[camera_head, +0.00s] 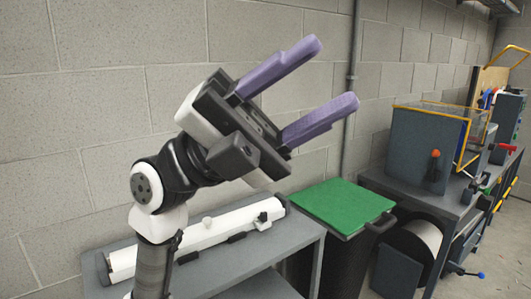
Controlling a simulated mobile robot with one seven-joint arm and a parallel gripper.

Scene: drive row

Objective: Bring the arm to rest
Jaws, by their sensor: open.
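My gripper (331,77) is raised in the middle of the head view, with its two purple fingers spread apart and nothing between them. The fingers point up and to the right. My arm (155,225) rises from the bottom left and bends at a white and black joint below the gripper. The gripper is in front of the block wall and appears above the grey bench and the green-topped bin. It touches nothing that I can see.
A grey bench (230,268) holds a long white bar-like device (195,240). A dark bin with a green lid (340,205) stands to its right. Further right, a workbench carries a grey machine with a yellow-edged clear guard (448,112). A grey pipe (352,85) runs up the block wall (110,60).

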